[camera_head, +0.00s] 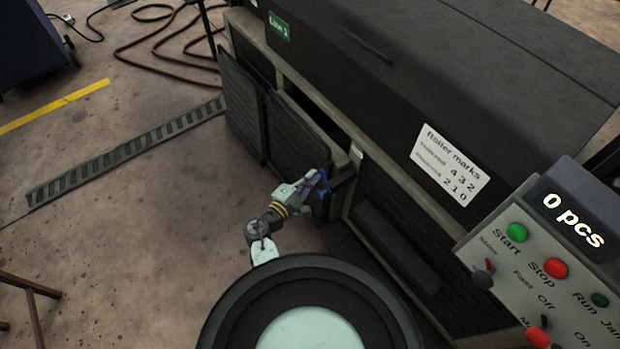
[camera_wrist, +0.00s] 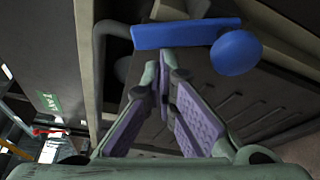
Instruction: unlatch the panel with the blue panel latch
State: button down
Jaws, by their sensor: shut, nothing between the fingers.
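The blue panel latch has a flat bar and a round knob (camera_wrist: 237,53) at the top of the wrist view. In the head view a bit of the blue latch (camera_head: 325,188) shows beside my gripper, mostly hidden by it. My gripper (camera_wrist: 164,68) is shut and empty, its purple-padded fingers converging just below the latch bar; I cannot tell if they touch it. In the head view my gripper (camera_head: 318,190) is at the machine's lower side. A dark ribbed panel (camera_wrist: 268,100) lies behind the fingers and knob.
The machine's dark cover (camera_head: 400,60) rises behind the latch. Dark slatted panels (camera_head: 300,130) line its side, with a gap above one. A control box (camera_head: 550,260) stands at right. Floor (camera_head: 150,220) left of my arm is mostly clear; a slatted strip (camera_head: 125,150) crosses it.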

jog(key=shift+s+d+r+m+b, duration=0.4)
jog(key=shift+s+d+r+b, duration=0.1)
jog(key=shift+s+r+b, duration=0.15)
dwell(0.7)
